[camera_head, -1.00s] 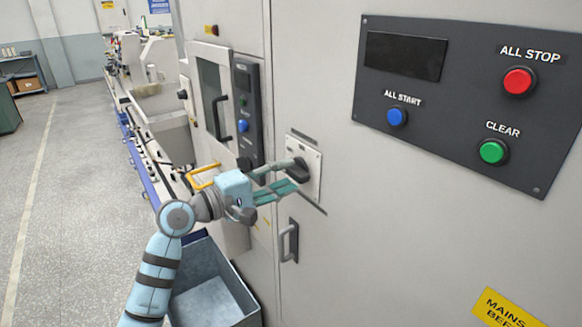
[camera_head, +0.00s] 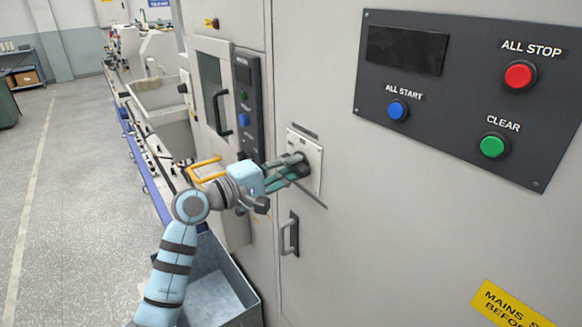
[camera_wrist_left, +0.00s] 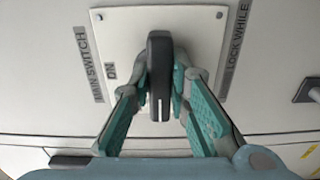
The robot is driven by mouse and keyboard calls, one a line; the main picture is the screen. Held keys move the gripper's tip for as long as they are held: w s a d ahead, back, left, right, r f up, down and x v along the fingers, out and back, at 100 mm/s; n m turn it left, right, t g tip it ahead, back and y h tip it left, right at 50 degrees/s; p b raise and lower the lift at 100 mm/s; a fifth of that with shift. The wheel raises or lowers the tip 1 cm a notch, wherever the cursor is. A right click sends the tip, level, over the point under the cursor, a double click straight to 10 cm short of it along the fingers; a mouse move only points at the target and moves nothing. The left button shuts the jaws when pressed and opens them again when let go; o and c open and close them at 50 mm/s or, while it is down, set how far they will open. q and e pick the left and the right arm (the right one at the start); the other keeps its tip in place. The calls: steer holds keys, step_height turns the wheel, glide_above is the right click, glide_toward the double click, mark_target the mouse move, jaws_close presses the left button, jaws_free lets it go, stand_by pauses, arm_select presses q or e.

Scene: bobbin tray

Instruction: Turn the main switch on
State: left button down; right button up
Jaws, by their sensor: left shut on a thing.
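The main switch has a dark handle (camera_wrist_left: 159,75) on a light plate (camera_wrist_left: 115,35) on the grey cabinet front. In the head view, the switch plate (camera_head: 314,186) is right of the gripper. My left gripper (camera_head: 291,169) is shut on the switch handle. In the left wrist view, the left gripper's (camera_wrist_left: 161,86) fingers lie on both sides of the handle. The handle stands upright in that picture, its white line at the lower end, and the ON label (camera_wrist_left: 110,71) is to its left. The fingers partly hide the switch in the head view. My right gripper is not in view.
A dark button panel (camera_head: 450,115) is at the upper right. A grey door handle (camera_head: 289,236) is below the switch. A narrow control strip (camera_head: 247,105) is to its left. A grey bin (camera_head: 235,318) stands on the floor below my arm. Open floor lies at the left.

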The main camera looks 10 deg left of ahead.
arm_select(q)
steer(key=shift+f+m, duration=0.1)
steer(key=shift+m, duration=0.2)
steer(key=m+b, duration=0.2)
steer(key=m, duration=0.2)
steer(key=shift+f+m+b, duration=0.15)
steer(key=shift+m+b, duration=0.15)
steer(key=m+b, duration=0.2)
steer(key=m, duration=0.2)
steer(key=shift+a+f+m, duration=0.1)
steer(key=shift+m, duration=0.2)
steer(key=m+b, duration=0.2)
steer(key=m, duration=0.2)
steer(key=shift+b, duration=0.4)
steer(key=shift+w+a+m+b, duration=0.1)
steer(key=shift+m+b, duration=0.75)
steer(key=shift+m, duration=1.15)
steer(key=c, duration=1.5)
jaws_free()
